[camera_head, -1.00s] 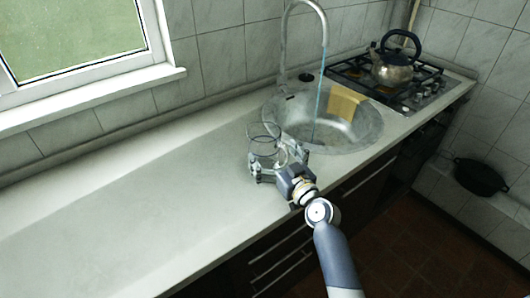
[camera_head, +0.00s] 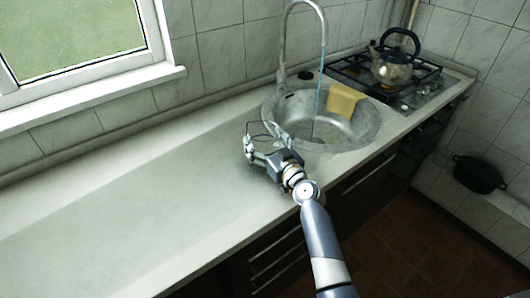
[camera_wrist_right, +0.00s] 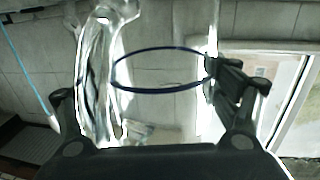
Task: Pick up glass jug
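The clear glass jug (camera_head: 263,129) shows only as a faint dark outline in the head view, at the near left of the sink. In the right wrist view its dark rim (camera_wrist_right: 160,90) lies between the fingers, with bright reflecting glass, perhaps the handle, on the left. My right gripper (camera_head: 265,141) is around the jug, one finger on each side. In the wrist view the right finger of the gripper (camera_wrist_right: 150,100) meets the rim, and the left one is close to the glass. The jug's base is hidden by the gripper. My left gripper is not in view.
A round metal sink (camera_head: 362,128) with a tall faucet (camera_head: 284,45) and a yellow sponge (camera_head: 344,101) lies just right of the jug. A kettle (camera_head: 391,66) stands on the stove (camera_head: 420,92). The counter (camera_head: 120,205) is clear on the left.

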